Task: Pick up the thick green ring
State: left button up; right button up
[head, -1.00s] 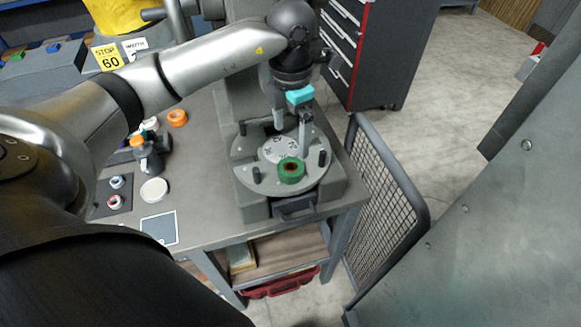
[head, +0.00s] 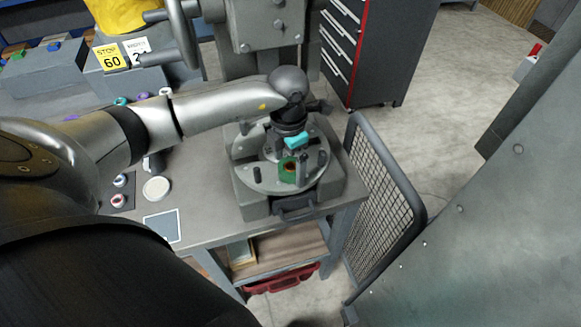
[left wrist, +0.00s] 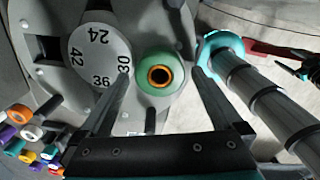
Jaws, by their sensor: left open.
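The thick green ring (head: 284,177) lies on the round grey plate of the bench machine, near its front edge. In the left wrist view the green ring (left wrist: 145,80) shows a dark hole with an orange inner rim. My left gripper (head: 290,170) is open and right over the ring in the head view, partly hiding it. In the left wrist view the ring appears between the two fingertips of the left gripper (left wrist: 163,82). I cannot tell whether the fingers touch it. My right gripper is not in view.
Pegs stand on the round plate (head: 268,186), and a numbered disc (left wrist: 98,50) lies beside the ring. Several small coloured rings (left wrist: 28,133) show at the lower left of the wrist view. A mesh guard (head: 375,205) stands right of the bench.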

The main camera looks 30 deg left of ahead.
pick_arm(q)
jog(key=shift+c, duration=0.4)
jog(key=c, duration=1.5)
grip_shut()
jog(key=shift+r, duration=0.2)
